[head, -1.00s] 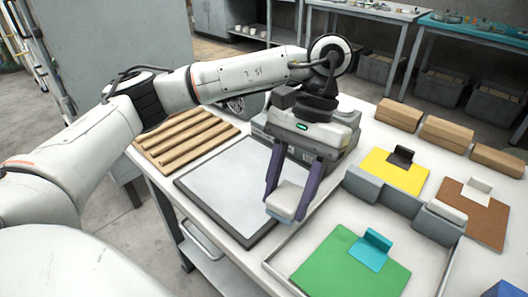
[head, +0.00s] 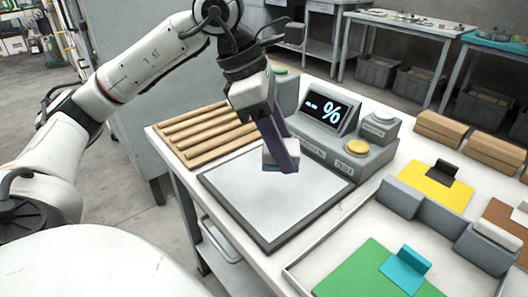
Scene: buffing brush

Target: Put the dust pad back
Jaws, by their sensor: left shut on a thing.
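The fingers hide part of the pad. The pad is above the far part of a light grey panel (head: 262,200) with a dark frame, on the table. I cannot tell whether it touches the panel. My right gripper is not in view.
A ribbed wooden rack (head: 205,132) lies left. Grey blocks (head: 402,197), yellow (head: 425,190) and green sheets (head: 360,272) lie right. Wooden blocks (head: 440,128) line the back.

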